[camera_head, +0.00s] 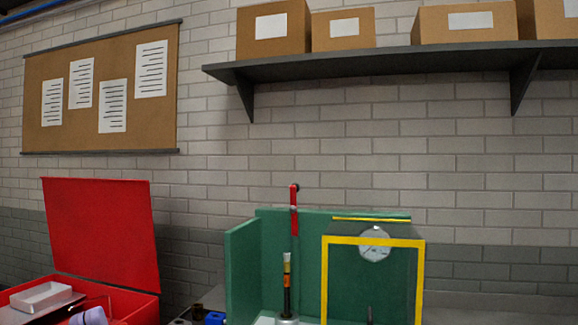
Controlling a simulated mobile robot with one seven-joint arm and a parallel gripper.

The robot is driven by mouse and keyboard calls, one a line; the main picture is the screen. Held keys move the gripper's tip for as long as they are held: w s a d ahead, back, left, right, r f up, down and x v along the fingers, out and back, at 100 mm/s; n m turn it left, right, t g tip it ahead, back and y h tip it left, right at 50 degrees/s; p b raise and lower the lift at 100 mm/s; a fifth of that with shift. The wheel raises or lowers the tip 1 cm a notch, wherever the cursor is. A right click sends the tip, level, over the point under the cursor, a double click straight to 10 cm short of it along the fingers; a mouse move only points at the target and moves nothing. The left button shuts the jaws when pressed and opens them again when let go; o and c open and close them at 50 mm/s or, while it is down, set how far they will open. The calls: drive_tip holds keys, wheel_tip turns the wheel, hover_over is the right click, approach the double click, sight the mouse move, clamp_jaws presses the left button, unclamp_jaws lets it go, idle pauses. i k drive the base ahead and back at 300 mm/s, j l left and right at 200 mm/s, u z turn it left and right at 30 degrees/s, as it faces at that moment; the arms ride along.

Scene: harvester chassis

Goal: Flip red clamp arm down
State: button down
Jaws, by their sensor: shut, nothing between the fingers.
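The red clamp arm (294,208) stands upright, with a dark tip at its top end. It rises above the top edge of the green fixture (243,270), near the fixture's left inner side. My gripper is not in view.
An open red toolbox (100,235) at left holds a pale tray (41,297). A blue item (215,318) lies between. A shelf (400,62) with boxes hangs above.

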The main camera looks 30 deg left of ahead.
sight(294, 189)
drive_tip(key=j+u, duration=0.15)
drive_tip(key=j, duration=0.3)
drive_tip(key=i+j+u, duration=0.1)
drive_tip(key=j, duration=0.35)
drive_tip(key=i+j+u, duration=0.15)
drive_tip(key=j, duration=0.3)
drive_tip(key=i+j+u, duration=0.15)
drive_tip(key=j, duration=0.25)
